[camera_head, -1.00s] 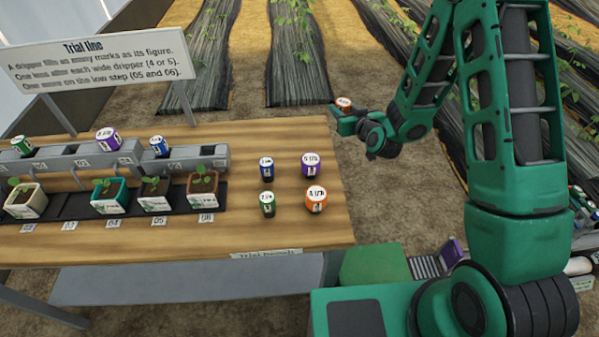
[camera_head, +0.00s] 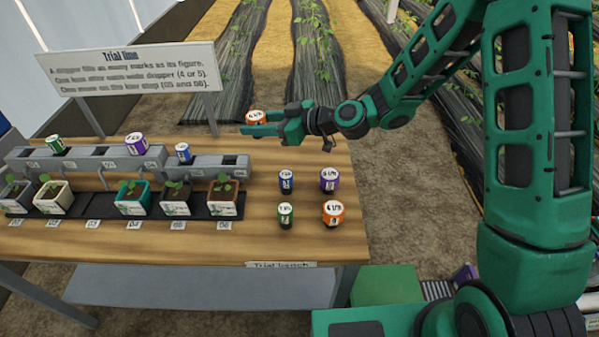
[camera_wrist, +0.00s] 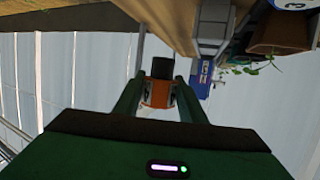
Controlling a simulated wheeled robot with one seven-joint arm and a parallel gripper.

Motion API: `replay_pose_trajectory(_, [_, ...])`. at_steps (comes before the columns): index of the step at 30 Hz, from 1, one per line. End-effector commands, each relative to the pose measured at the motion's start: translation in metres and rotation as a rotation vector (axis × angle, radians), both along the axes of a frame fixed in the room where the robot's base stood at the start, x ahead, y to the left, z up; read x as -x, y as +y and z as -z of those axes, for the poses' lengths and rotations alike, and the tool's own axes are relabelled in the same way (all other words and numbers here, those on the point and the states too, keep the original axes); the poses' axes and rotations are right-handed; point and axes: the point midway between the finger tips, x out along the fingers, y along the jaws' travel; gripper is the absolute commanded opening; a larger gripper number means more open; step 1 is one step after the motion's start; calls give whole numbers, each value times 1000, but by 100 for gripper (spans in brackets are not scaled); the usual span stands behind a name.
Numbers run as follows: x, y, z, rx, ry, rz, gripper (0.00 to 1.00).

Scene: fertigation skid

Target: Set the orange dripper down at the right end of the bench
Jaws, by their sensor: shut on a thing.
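My gripper (camera_head: 262,124) is shut on an orange dripper (camera_head: 256,117) with a white top. In the head view it is held out over the far part of the wooden bench (camera_head: 310,246), right of the sign. In the wrist view the orange dripper (camera_wrist: 157,92) sits between the two green fingers (camera_wrist: 158,100). A second orange dripper (camera_head: 333,213) stands at the right end of the bench, in front of a purple dripper (camera_head: 329,181). A blue dripper (camera_head: 286,181) and a green dripper (camera_head: 285,216) stand left of these.
A grey stepped rail (camera_head: 105,163) carries green, purple and blue drippers, with potted seedlings on a black tray (camera_head: 93,204) before it. A sign (camera_head: 130,68) stands at the back left. Bare wood shows behind and right of the standing drippers.

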Motion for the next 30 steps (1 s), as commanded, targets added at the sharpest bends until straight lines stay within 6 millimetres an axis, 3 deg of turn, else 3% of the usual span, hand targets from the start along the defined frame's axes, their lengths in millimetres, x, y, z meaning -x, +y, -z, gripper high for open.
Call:
replay_pose_trajectory(6, [-13,-45,27,0,6,12,15])
replay_pose_trajectory(15, [-25,-96,58,0,3,10,15])
replay_pose_trajectory(23, [-27,-107,68,-1,2,8,15])
replay_pose_trajectory(30, [-28,-107,96,-1,5,9,15])
